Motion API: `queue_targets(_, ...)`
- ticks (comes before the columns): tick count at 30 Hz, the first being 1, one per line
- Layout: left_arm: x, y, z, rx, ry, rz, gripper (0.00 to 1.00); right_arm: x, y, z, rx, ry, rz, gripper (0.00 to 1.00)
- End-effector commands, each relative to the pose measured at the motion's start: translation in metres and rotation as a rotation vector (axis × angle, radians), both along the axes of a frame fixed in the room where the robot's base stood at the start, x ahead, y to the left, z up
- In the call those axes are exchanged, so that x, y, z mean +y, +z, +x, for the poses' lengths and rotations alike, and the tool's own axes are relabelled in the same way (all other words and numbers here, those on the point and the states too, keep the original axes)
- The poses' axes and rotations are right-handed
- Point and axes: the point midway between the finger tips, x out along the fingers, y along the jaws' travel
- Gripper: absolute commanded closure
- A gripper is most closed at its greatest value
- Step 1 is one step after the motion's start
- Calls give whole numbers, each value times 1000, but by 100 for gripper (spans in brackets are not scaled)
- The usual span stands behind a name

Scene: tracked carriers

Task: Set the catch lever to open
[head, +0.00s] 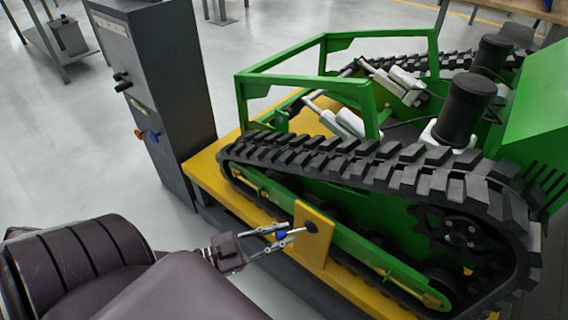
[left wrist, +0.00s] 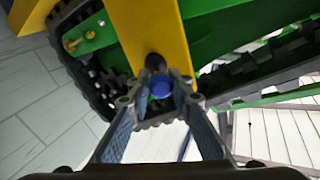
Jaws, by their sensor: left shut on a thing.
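The catch lever is a short lever with a blue knob (head: 281,235) in front of a yellow plate (head: 314,252) on the side of the green tracked carrier (head: 350,222). A dark pivot shows at the plate. My left gripper (head: 285,236) is shut on the blue knob, with one finger on each side of it. In the left wrist view the blue knob (left wrist: 162,88) sits between the two fingertips, below the yellow plate (left wrist: 150,25). The lever's shaft is mostly hidden there. My right gripper is not in view.
A grey cabinet (head: 165,90) with black, orange and blue knobs stands left of the carrier. The black rubber track (head: 370,170) runs just above the plate. Grey floor (head: 90,150) is open at the left. Benches stand at the back.

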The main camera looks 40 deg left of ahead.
Motion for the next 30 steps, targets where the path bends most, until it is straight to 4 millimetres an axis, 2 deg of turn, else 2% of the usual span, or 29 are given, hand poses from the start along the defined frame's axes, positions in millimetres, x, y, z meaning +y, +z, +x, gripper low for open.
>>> queue_targets(1,6,2,4,-4,13,2,100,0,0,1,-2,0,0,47)
queue_targets(8,6,2,5,-4,13,3,100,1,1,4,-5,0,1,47)
queue_targets(9,6,2,5,-4,13,3,77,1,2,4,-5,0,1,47)
queue_targets(13,5,2,4,-4,10,2,64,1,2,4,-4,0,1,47)
queue_targets(23,4,0,-1,-1,6,1,64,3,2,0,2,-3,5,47)
queue_targets(26,9,0,-11,1,7,2,64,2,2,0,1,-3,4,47)
queue_targets(30,23,-1,-36,3,6,3,64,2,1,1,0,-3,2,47)
